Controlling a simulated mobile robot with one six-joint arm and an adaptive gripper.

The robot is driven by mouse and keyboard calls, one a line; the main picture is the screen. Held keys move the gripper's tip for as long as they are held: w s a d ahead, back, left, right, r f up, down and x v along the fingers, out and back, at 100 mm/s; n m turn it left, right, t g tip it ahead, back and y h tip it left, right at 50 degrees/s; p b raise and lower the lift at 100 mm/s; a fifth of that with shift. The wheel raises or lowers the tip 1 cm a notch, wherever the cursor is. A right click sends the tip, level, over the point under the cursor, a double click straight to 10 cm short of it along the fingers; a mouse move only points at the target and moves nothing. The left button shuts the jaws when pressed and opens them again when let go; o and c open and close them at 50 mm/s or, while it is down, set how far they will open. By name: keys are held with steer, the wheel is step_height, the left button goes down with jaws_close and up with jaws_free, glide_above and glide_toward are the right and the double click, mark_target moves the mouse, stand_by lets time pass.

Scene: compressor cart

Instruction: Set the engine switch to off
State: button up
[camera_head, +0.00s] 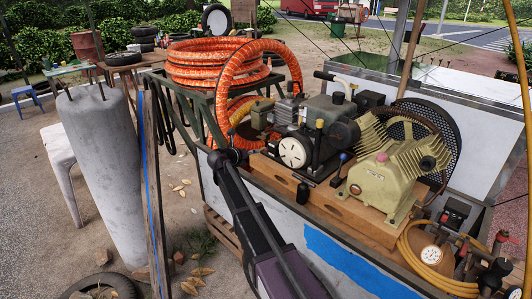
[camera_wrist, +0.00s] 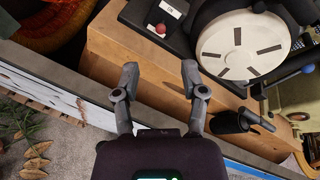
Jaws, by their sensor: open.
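The engine (camera_head: 318,130) sits on the cart's wooden deck, with a round white slotted disc (camera_head: 295,151) on its front; the disc also shows in the wrist view (camera_wrist: 240,45). Beside the disc, a small red button (camera_wrist: 160,29) sits on a black box with a white label (camera_wrist: 174,10). It looks like the engine switch, but its setting is too small to read. My gripper (camera_wrist: 160,76) is open and empty. Its fingertips are in front of the wooden deck's edge, below the red button in the wrist view and apart from it.
A coiled orange hose (camera_head: 215,65) lies on a rack left of the engine. A yellow-green compressor (camera_head: 385,170) stands to the right. A black cylindrical part (camera_wrist: 228,122) projects near my right finger. A concrete pillar (camera_head: 105,180) and a wooden post (camera_head: 152,195) stand left of my arm.

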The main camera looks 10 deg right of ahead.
mark_target(265, 150)
steer(key=b+x, duration=0.3)
steer(key=x, duration=0.7)
steer(key=shift+w+d+f, duration=0.1)
steer(key=shift+w, duration=0.05)
